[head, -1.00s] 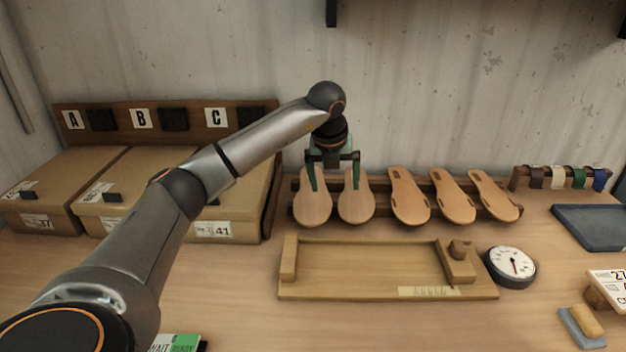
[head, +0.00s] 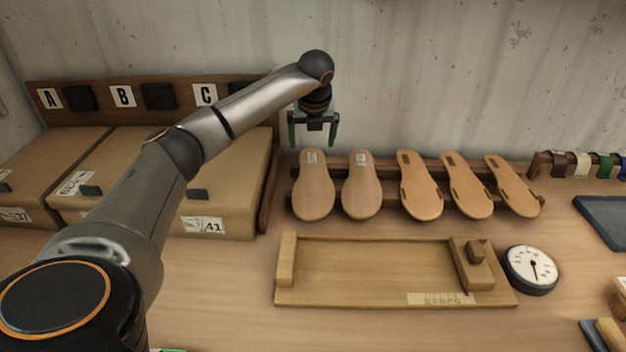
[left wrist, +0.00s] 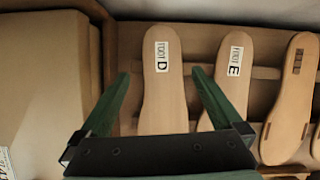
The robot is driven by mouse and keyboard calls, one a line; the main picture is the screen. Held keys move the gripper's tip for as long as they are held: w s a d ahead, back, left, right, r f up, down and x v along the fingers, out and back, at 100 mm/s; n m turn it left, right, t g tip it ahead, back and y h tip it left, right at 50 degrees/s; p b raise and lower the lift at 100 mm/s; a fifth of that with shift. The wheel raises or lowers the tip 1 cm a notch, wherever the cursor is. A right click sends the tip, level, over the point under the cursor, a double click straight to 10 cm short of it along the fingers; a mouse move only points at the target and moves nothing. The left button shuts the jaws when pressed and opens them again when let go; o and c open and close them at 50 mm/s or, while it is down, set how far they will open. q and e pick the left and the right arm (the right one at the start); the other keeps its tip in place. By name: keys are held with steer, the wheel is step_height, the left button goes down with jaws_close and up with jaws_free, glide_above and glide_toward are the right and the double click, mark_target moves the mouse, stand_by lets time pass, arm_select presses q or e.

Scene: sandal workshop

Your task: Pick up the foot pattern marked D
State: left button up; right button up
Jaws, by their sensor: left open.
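The foot pattern marked D (head: 313,192) is a tan wooden sole shape at the left end of the rack. Its white label shows clearly in the left wrist view (left wrist: 162,100). The pattern marked E (head: 361,194) stands just to its right, also in the left wrist view (left wrist: 236,52). My left gripper (head: 313,140) is open and empty, just above the top of D in the head view. In the left wrist view its green fingers (left wrist: 162,78) stand on either side of D, apart from it. My right gripper is not in view.
A wooden tray (head: 360,270) and a dial gauge (head: 531,270) lie in front. Cardboard boxes (head: 230,165) stand left of the rack, below a board lettered A, B, C.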

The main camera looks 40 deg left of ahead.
mark_target(312, 158)
arm_select(q)
steer(key=shift+w+p+x, duration=0.2)
steer(key=shift+p+x, duration=0.3)
steer(key=shift+x, duration=2.65)
steer(key=shift+c, duration=0.2)
steer(key=shift+r, duration=0.1)
steer(key=c, duration=1.2)
